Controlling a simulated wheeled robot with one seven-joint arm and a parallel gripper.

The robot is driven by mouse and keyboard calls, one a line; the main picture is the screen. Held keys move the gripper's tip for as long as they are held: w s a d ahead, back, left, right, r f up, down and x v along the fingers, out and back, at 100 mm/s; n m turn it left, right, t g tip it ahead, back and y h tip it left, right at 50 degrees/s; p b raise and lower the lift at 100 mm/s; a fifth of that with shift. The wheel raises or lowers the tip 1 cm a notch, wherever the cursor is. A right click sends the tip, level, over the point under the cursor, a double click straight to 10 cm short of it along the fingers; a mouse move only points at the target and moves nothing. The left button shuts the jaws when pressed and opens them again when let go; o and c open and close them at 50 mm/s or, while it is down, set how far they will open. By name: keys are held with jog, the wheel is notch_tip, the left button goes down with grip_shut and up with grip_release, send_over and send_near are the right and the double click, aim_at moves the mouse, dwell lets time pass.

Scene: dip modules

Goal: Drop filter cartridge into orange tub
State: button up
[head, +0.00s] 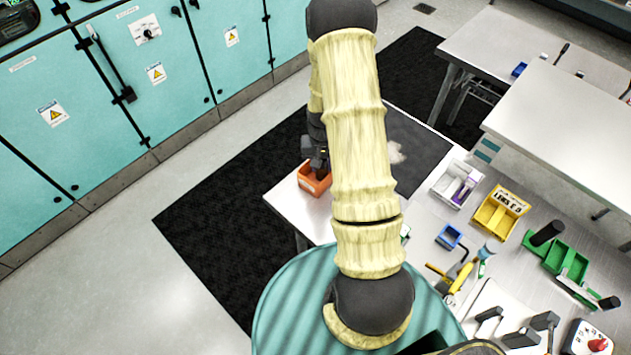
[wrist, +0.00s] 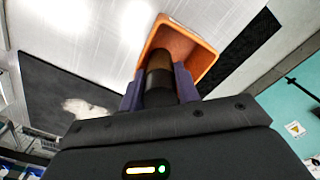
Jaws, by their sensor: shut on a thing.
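The orange tub (head: 313,181) stands near the left end of the table, partly hidden behind my arm. In the wrist view the orange tub (wrist: 197,44) lies just beyond my fingertips, its open inside facing me. My gripper (head: 318,163) is over the tub in the head view. In the wrist view my gripper (wrist: 160,88) is shut on a dark cylinder, the filter cartridge (wrist: 159,78). The cartridge's far end overlaps the tub's opening. I cannot tell whether it touches the tub.
A white bin (head: 447,190) with a purple item, a yellow bin (head: 492,217), a small blue bin (head: 448,237) and a green holder (head: 566,262) stand on the table to the right. Several hand tools lie near the front. Teal cabinets (head: 110,75) line the left.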

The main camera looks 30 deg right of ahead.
jog(key=o, duration=1.1)
jog(key=shift+c, duration=0.2)
notch_tip(320, 180, up, 17)
jog(key=b, duration=0.4)
jog(key=shift+r, duration=0.2)
jog(key=s+a+f+n+t+b, duration=0.1)
jog(key=s+a+n, duration=0.4)
jog(key=s+a, duration=0.7)
jog(key=shift+s+a+t+b, duration=0.2)
jog(key=shift+a+t+b, duration=0.1)
jog(key=shift+a+t, duration=0.5)
